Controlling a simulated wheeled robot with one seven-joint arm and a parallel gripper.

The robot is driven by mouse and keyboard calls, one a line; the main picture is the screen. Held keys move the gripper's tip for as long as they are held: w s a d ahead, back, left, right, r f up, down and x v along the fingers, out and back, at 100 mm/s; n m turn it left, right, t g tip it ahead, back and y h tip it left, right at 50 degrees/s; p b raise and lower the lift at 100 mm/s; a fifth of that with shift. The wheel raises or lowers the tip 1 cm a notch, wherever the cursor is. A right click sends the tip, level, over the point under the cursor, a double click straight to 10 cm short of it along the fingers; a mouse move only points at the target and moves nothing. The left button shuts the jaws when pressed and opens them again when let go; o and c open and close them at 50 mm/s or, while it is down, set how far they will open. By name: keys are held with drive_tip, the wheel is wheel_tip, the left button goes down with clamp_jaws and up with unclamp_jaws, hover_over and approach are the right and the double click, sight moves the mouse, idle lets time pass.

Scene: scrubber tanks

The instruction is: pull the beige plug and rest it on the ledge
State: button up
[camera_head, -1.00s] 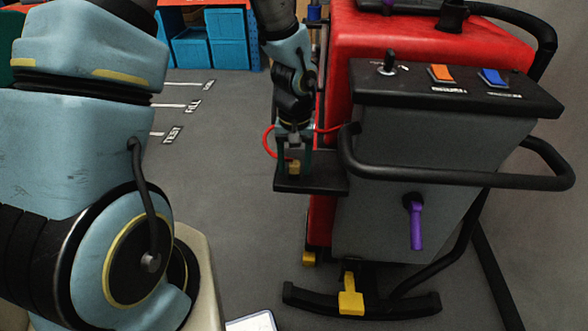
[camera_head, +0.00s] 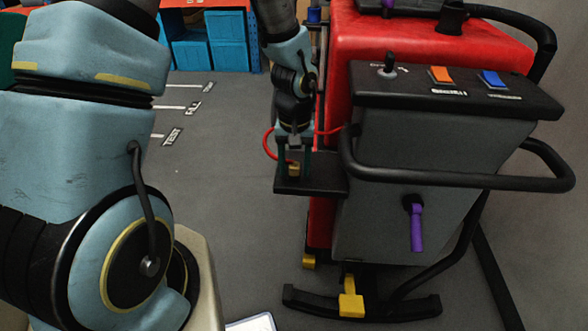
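The beige plug (camera_head: 294,169), small and tan, is at the black ledge (camera_head: 318,184) on the left side of the red and grey scrubber. A red cable (camera_head: 267,145) loops to it. At this size I cannot tell whether the fingers touch the plug, or whether the plug rests on the ledge surface. The socket is not clearly visible.
The scrubber's red tank (camera_head: 400,50) and black handle bar (camera_head: 460,180) stand right of my gripper. A purple lever (camera_head: 417,228) and a yellow pedal (camera_head: 350,304) are lower. Blue bins (camera_head: 228,40) stand at the back.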

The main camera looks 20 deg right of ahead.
sight(295, 165)
clamp_jaws()
idle(1.1)
drive_tip(key=o, duration=0.8)
unclamp_jaws()
drive_tip(key=shift+c, duration=0.2)
wheel_tip(295, 165, up, 11)
drive_tip(key=shift+b, duration=0.35)
drive_tip(key=shift+f, duration=0.1)
